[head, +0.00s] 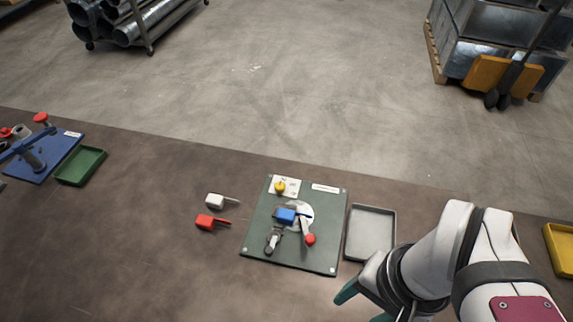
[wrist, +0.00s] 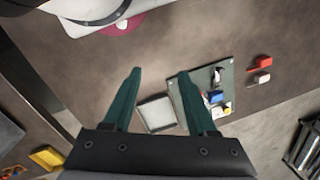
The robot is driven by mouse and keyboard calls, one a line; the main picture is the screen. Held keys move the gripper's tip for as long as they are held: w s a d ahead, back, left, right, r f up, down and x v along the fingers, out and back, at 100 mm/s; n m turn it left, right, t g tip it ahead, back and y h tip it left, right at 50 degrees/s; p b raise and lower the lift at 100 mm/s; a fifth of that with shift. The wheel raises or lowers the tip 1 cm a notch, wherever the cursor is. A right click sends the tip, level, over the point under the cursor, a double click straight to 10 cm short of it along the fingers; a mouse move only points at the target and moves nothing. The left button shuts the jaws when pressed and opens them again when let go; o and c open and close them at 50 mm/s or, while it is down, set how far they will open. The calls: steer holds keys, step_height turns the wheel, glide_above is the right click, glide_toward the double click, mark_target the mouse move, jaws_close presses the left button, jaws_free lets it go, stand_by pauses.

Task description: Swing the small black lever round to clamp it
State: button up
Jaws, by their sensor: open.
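A green plate (head: 258,248) lies on the brown bench in the head view and also shows in the wrist view (wrist: 226,70). On its lower left part is a small lever (head: 273,240) with a dark end, also seen in the wrist view (wrist: 217,76). A blue block (head: 286,215) sits beside it, over a pale round part (head: 301,209). A red-knobbed handle (head: 310,238) is to the right, and a yellow knob (head: 280,186) at the top left. My gripper (head: 364,304) is open and empty, right of and nearer than the plate. Both teal fingers (wrist: 159,72) show in the wrist view.
A grey tray (head: 347,252) stands just right of the plate. White (head: 215,201) and red (head: 207,222) handled pieces lie to its left. Farther left are a green tray (head: 81,166) and a blue fixture (head: 40,160). A yellow bin (head: 560,250) is at the right.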

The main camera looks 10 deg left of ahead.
steer(key=w+a+n, duration=0.7)
steer(key=w+n, duration=0.1)
steer(key=n, duration=0.1)
steer(key=n+h, duration=0.2)
steer(key=n, duration=0.6)
glide_toward(269, 250)
step_height(269, 250, down, 9)
steer(key=shift+s+d+r, duration=0.1)
steer(key=shift+d, duration=0.05)
jaws_close()
